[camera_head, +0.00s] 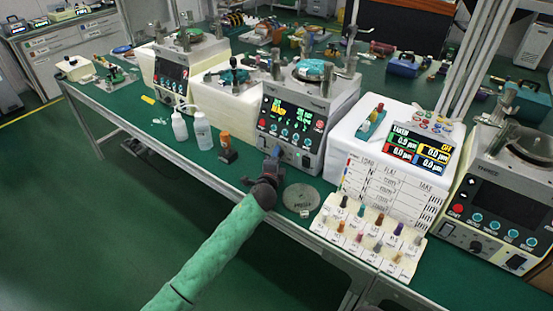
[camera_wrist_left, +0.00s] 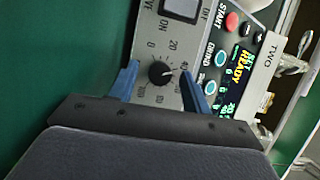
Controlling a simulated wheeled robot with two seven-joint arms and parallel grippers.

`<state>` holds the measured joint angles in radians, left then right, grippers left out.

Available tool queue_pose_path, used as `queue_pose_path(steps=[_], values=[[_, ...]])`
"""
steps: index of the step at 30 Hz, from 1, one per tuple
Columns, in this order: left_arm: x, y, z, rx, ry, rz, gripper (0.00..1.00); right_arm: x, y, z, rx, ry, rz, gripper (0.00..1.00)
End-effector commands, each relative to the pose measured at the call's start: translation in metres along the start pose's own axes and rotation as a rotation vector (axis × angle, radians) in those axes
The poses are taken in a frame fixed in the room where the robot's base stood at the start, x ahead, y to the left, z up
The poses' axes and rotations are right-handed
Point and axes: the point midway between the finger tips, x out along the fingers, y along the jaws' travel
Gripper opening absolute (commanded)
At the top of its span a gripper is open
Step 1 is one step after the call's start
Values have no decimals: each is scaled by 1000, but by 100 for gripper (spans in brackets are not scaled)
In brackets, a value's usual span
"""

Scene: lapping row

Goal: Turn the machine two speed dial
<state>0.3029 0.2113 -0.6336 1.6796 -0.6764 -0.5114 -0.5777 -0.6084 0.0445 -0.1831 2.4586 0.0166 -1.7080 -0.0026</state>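Machine two (camera_head: 316,98) is the grey lapping machine at the middle of the bench, its display lit. In the left wrist view its panel is labelled TWO and its screen (camera_wrist_left: 237,65) reads READY. The black speed dial (camera_wrist_left: 160,72) with a white pointer sits in a ring of printed numbers. My left gripper (camera_wrist_left: 160,68) is open, its blue fingers on either side of the dial. I cannot tell whether they touch it. In the head view my left gripper (camera_head: 274,160) is at the lower front of machine two and hides the dial. My right gripper is not in view.
A round metal plate (camera_head: 301,197) lies right of my left gripper. A white rack of coloured pieces (camera_head: 368,238) stands further right. An orange-capped bottle (camera_head: 227,147) and white bottles (camera_head: 203,132) stand to the left. Machine three (camera_head: 503,205) is at the right edge.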

Motion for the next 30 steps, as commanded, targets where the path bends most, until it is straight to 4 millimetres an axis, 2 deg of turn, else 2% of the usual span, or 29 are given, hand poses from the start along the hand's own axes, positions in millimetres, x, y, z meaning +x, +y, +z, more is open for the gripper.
queue_pose_path(steps=[5,8,15,21,30], values=[[-3,0,0,0,0,0,48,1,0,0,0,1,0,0],[-11,2,0,0,0,0,48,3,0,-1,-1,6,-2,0],[-49,3,0,1,1,0,48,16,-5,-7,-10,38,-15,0],[-71,1,0,-1,1,0,48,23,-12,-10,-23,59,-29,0],[-78,0,0,0,0,0,48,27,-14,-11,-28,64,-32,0]])
